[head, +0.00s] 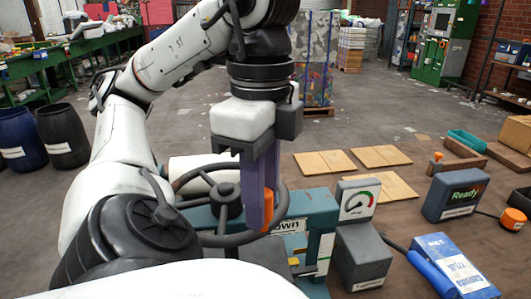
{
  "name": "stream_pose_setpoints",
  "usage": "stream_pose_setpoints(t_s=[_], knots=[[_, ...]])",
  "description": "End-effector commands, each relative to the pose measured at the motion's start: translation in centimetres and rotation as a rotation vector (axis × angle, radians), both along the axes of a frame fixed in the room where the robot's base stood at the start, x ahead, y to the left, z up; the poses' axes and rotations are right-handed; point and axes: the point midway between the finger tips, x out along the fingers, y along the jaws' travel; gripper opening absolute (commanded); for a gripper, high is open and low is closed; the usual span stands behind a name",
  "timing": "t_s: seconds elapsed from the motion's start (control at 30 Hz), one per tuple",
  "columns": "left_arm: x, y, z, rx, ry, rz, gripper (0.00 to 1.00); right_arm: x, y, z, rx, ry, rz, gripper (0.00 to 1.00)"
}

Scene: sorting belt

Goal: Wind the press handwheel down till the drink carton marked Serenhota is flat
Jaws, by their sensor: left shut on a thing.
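The press (318,218) is a teal machine at the lower middle, partly hidden behind my arm. Its dark handwheel (283,205) has a central hub (226,200) and an orange handle (267,212) on the rim. My left gripper (257,218) points down with its purple fingers shut on the orange handle. A dial gauge (357,204) with a coloured arc stands on the press's right side. I cannot make out the Serenhota carton; the pressing space is hidden by my arm and the wheel. My right gripper is not in view.
A grey box (361,255) stands right of the press. A blue box with a handle (450,265), a "Ready" display (455,194) and flat cardboard pieces (325,163) lie on the brown table. The floor behind is mostly open.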

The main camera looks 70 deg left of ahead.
Motion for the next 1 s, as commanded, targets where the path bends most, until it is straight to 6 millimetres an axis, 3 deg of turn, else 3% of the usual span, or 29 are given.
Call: stream_pose_setpoints(t_s=[0.37,0.4,0.5,0.87,1.0], knots=[[-0.1,-0.1,0.1,-0.005,0.002,-0.004,0.00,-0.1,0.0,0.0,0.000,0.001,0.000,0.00],[-0.1,-0.1,0.1,-0.005,0.002,-0.004,0.28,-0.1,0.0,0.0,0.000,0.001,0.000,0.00],[-0.1,0.0,0.1,-0.004,0.002,-0.003,0.42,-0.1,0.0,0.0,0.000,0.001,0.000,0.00],[0.1,0.1,0.0,-0.001,0.003,0.015,0.42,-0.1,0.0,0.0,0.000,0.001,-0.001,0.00],[1.0,0.4,0.0,-0.002,0.006,0.107,0.42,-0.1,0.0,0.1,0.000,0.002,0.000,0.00]])
